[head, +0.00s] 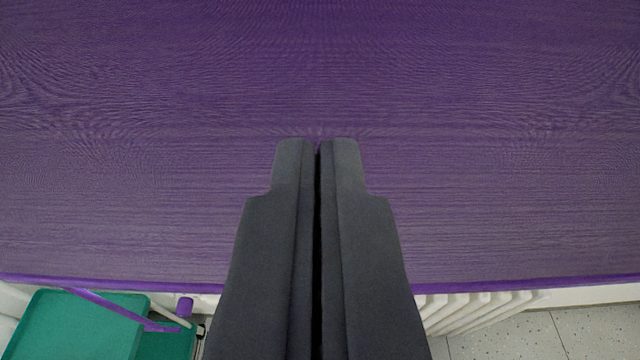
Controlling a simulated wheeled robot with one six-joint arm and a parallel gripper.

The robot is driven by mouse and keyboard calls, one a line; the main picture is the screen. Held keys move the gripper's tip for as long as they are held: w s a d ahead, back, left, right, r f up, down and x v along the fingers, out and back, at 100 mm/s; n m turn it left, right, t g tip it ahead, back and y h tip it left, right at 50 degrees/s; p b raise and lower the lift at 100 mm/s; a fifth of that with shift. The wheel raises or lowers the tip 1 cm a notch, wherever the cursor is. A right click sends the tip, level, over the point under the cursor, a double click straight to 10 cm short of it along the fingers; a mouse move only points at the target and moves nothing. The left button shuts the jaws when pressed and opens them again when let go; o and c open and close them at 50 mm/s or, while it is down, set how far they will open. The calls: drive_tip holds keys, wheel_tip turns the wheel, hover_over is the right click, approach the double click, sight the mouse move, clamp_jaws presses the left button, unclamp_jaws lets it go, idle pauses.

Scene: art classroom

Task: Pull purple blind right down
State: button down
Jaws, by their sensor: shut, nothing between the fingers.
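The purple blind (150,150) fills most of the head view from the top down to its bottom edge. Its brighter purple bottom bar (520,284) runs across the whole width, low in the picture. My gripper (317,142) is shut and empty, its two dark grey fingers side by side. The fingertips are in front of the blind's fabric, above the bottom bar in the picture. I cannot tell whether they touch the fabric. The fingers hide the middle part of the bottom bar.
Below the blind a white ribbed radiator (470,310) shows to the right of my gripper. A green chair or similar furniture (80,325) with purple parts stands at the lower left. Pale speckled floor (570,335) is clear at the lower right.

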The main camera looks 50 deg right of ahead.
drive_tip(key=shift+v, duration=1.2)
